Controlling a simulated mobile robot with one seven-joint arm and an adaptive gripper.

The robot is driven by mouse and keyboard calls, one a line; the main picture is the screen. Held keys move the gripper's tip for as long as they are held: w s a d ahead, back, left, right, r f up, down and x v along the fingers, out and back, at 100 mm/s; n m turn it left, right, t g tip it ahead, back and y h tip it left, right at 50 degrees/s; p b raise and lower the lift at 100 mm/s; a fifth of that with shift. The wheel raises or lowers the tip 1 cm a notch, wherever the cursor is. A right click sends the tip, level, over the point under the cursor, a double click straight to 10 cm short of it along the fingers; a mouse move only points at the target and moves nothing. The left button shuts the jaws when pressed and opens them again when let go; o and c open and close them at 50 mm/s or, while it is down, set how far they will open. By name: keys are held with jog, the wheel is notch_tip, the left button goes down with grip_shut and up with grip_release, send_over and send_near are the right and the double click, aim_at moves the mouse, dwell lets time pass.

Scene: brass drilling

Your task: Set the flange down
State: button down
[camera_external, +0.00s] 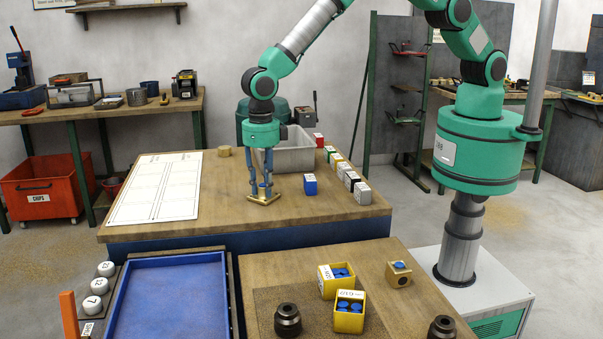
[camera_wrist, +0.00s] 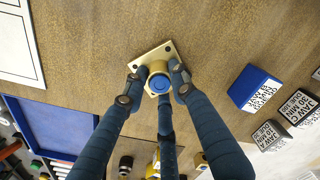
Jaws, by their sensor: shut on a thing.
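The brass flange (camera_external: 264,199) has a square base plate and a raised hub with a blue top. It is at the front part of the wooden bench top, close above it or on it; I cannot tell if it touches. In the wrist view the flange (camera_wrist: 153,60) sits between my fingertips, its plate turned at an angle. My gripper (camera_external: 262,186) points straight down, its blue fingers shut on the hub from the sides. The fingers hide part of the hub, and in the wrist view my gripper (camera_wrist: 158,88) shows the fingers around it.
A blue block (camera_external: 310,184) stands just right of the flange. A row of labelled blocks (camera_external: 351,181) lines the bench's right edge. A grey bin (camera_external: 290,155) and a small brass piece (camera_external: 224,151) are behind. A white marked sheet (camera_external: 157,190) lies left, with bare wood between.

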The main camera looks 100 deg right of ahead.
aim_at(263, 185)
jog(key=c, duration=1.4)
grip_release()
jog(key=shift+f, duration=0.1)
notch_tip(263, 185, up, 12)
jog(key=shift+p, duration=0.3)
jog(key=shift+r, duration=0.25)
